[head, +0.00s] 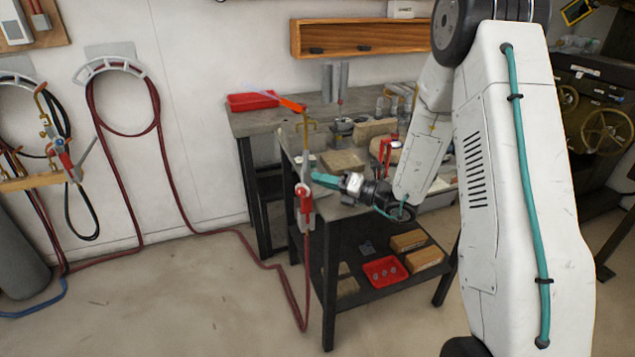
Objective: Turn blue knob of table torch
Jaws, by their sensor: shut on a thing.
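The table torch (304,206) hangs upright at the near left corner of the workbench, with a brass upper part (306,131), a red and grey lower body and a dark red hose below. My gripper (316,178) reaches it from the right, its teal fingers shut on the torch at mid-height. I cannot tell whether they hold the knob or the body beside it. The blue knob is not clearly distinguishable; the fingers may hide it.
The workbench (336,218) carries blocks and metal parts; a red tray (382,271) with small parts sits on its lower shelf. A second torch (66,158) hangs on the left wall. The hose (292,300) loops over the floor.

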